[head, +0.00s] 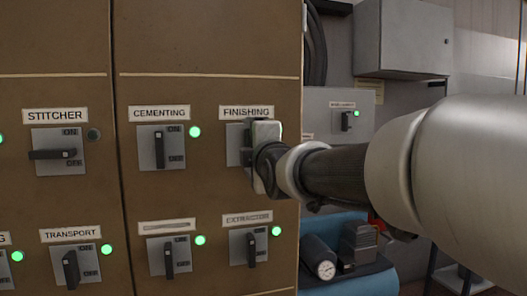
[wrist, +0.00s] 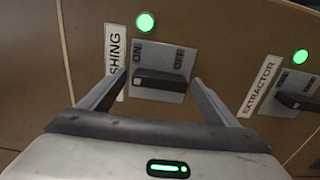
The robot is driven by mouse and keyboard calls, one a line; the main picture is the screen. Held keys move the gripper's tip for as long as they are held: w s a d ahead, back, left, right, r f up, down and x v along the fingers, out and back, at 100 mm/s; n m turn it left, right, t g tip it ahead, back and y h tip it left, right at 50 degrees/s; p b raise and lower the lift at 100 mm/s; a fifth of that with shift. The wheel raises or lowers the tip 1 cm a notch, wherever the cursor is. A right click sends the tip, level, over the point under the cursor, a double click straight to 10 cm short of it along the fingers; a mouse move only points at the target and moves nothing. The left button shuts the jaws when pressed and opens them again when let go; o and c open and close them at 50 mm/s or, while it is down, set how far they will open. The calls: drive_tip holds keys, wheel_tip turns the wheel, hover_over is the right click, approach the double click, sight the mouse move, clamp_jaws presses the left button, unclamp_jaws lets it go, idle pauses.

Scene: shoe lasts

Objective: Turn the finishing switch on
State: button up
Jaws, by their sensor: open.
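The finishing switch (wrist: 165,78) is a black handle on a grey plate marked ON and OFF, on a brown cabinet. In the wrist view its handle lies along the ON–OFF direction, and a green lamp (wrist: 145,22) beside it is lit. My gripper (wrist: 158,82) is open, its two fingers on either side of the handle's ends; I cannot tell whether they touch it. In the head view my gripper (head: 264,158) covers most of the switch and hides its lamp; the FINISHING label (head: 246,112) and the plate's left edge (head: 235,136) show.
The cementing switch (head: 159,147) is to the left and the extractor switch (head: 250,248) below, both upright with green lamps lit. The stitcher switch (head: 55,153) has a sideways handle and a dark lamp (head: 94,135). A grey wall box (head: 401,40) stands behind at right.

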drive_tip(key=v, duration=1.7)
drive_tip(key=shift+s+r, duration=0.1)
drive_tip(key=shift+s, duration=0.05)
